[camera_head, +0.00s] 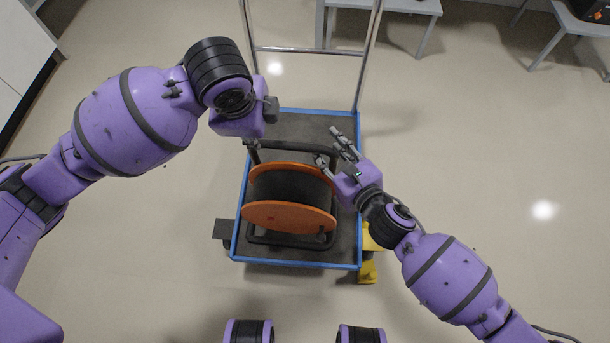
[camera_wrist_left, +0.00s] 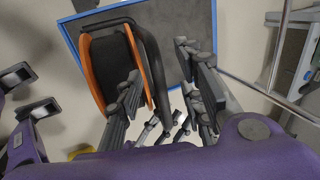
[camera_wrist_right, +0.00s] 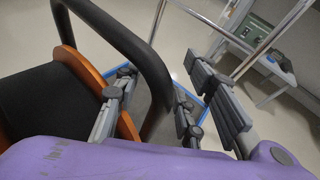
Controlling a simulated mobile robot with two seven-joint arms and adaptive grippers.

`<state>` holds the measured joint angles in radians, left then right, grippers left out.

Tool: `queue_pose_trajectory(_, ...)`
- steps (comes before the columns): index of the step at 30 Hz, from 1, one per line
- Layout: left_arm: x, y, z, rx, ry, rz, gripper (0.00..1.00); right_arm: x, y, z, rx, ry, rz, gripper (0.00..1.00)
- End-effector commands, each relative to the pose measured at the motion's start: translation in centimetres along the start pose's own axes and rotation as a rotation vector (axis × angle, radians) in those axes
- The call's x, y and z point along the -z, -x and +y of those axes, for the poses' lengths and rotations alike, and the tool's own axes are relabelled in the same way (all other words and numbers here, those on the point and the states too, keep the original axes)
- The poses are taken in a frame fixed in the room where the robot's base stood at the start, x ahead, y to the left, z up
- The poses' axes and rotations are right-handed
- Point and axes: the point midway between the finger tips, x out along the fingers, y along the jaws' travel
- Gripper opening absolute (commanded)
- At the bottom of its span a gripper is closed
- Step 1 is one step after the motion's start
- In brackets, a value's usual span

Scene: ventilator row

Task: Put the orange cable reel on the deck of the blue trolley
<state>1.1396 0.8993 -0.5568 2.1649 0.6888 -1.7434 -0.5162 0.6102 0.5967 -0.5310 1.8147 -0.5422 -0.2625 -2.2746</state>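The orange cable reel (camera_head: 290,216) has orange flanges, a dark drum and a black tube frame. In the head view it appears to stand on the grey deck of the blue trolley (camera_head: 300,124), within the blue edging. My left gripper (camera_head: 254,148) is by the far left end of the frame. In the left wrist view its fingers (camera_wrist_left: 165,90) are apart, with a frame tube between them. My right gripper (camera_head: 333,148) is at the far right of the frame, fingers spread. In the right wrist view a frame tube (camera_wrist_right: 135,48) passes between its fingers. Contact cannot be told.
The trolley's metal push handle (camera_head: 310,50) rises at the far end. Something yellow (camera_head: 368,266) is by the near right corner. Grey tables (camera_head: 400,6) stand at the back, and a white cabinet (camera_head: 22,50) at far left. The floor to the right is clear.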

Motion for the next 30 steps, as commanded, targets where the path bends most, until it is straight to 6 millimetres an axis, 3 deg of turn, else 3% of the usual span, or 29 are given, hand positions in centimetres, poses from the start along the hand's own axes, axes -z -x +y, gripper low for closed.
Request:
queue_pose_trajectory(7, 0.0, 4.9, -0.1, 0.003, -0.001, 0.000, 0.35, 0.0, 0.0, 0.0, 0.000, 0.000, -0.001, 0.37)
queue_pose_trajectory(16, -0.1, 6.7, -0.1, 0.001, 0.001, -0.002, 0.35, 0.1, 0.8, 0.0, -0.001, 0.000, 0.001, 0.37)
queue_pose_trajectory(30, -0.1, 6.7, -0.1, 0.001, 0.001, -0.002, 0.35, 0.1, 9.9, 0.0, 0.000, 0.000, 0.002, 0.37)
